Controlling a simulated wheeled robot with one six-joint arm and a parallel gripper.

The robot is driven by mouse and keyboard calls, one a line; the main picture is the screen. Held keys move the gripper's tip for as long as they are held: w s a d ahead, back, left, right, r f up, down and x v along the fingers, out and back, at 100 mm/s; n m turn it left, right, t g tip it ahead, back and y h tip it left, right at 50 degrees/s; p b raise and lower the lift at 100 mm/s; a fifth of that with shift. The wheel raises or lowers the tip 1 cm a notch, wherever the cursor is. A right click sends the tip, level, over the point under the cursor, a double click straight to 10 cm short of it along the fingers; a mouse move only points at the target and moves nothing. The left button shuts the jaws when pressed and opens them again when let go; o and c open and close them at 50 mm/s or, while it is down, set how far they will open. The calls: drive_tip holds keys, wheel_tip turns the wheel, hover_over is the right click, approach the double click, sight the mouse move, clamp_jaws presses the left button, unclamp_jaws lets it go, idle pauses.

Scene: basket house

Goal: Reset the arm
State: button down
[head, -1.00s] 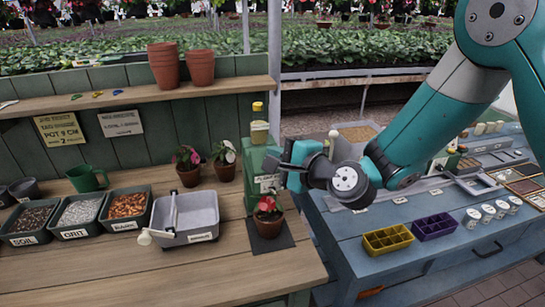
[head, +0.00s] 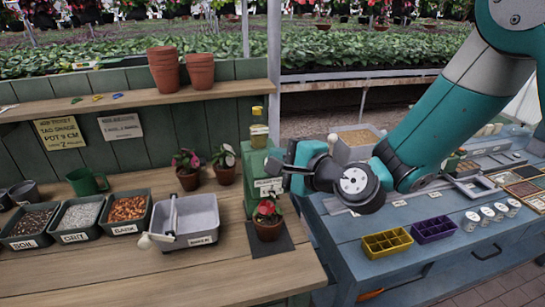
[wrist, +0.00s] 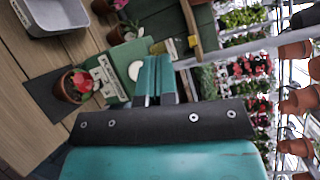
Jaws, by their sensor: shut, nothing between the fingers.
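My arm reaches in from the upper right in the head view. My gripper (head: 274,170) is at its left end, shut and empty, in front of the green labelled box (head: 258,150) at the right end of the wooden bench. A potted red flower (head: 267,222) stands on a dark mat just below the gripper, apart from it. In the wrist view the teal fingers (wrist: 158,66) lie close together and hold nothing. The same red-flowered pot (wrist: 70,88) shows to their left.
The wooden bench (head: 110,270) holds a grey tray (head: 187,238), several labelled bins and two more potted flowers. Terracotta pots (head: 200,70) stand on the shelf. The blue bench (head: 350,250) at right carries yellow (head: 386,243) and purple (head: 433,229) trays.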

drive_tip(key=s+d+n+g+h+b, duration=0.2)
drive_tip(key=s+d+n+g, duration=0.4)
drive_tip(key=s+n, duration=0.3)
drive_tip(key=s+d+n+g+h+b, duration=0.2)
drive_tip(key=s+d+n+g+h, duration=0.3)
drive_tip(key=s, duration=1.2)
drive_tip(key=d+n, duration=0.4)
drive_tip(key=n, duration=0.1)
drive_tip(key=shift+f+n+g+h, duration=0.3)
drive_tip(key=shift+f+g, duration=0.05)
drive_tip(key=shift+g, duration=0.05)
